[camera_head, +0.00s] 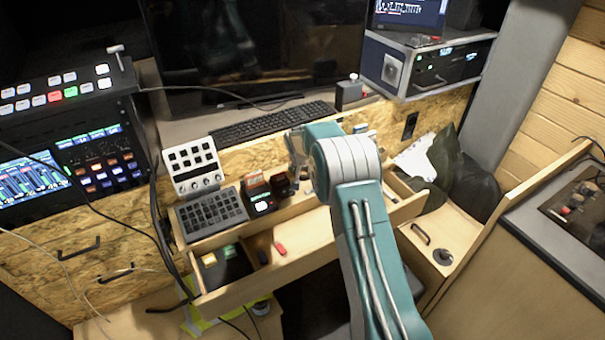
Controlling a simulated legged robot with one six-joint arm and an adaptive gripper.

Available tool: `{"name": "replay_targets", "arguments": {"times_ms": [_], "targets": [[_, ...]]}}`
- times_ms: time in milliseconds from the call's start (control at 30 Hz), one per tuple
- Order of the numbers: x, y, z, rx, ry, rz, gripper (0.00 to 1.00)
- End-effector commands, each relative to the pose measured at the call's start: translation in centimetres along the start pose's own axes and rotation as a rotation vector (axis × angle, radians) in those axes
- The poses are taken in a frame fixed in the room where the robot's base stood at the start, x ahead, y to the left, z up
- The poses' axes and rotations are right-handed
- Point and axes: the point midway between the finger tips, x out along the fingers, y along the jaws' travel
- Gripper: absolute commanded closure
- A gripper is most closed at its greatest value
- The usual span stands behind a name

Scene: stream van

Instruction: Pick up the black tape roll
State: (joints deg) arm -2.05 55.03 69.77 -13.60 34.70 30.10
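A small dark round thing (443,257), which looks like the black tape roll, lies flat on the wooden surface at the right, near a black handle. My arm rises from the bottom centre, and its bent white and teal joint covers the middle of the desk. A grey wrist part shows just left of that joint. The fingers of my gripper cannot be made out clearly there. The dark round thing on the right stands apart from my arm.
An open wooden drawer (225,297) holds small items, including a red one (280,248). A keypad (211,212), a white control panel (192,166) and a black keyboard (273,122) are behind it. A dark bag (470,185) and wooden partition (500,225) border the right-hand surface.

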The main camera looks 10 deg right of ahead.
Motion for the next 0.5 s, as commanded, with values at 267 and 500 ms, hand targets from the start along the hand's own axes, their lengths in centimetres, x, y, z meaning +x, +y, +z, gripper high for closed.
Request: {"name": "replay_targets", "arguments": {"times_ms": [267, 500], "targets": [[0.11, -0.06, 0.05, 0.000, -0.001, -0.001, 0.71], [-0.32, -0.07, -0.15, 0.000, -0.001, -0.001, 0.71]]}}
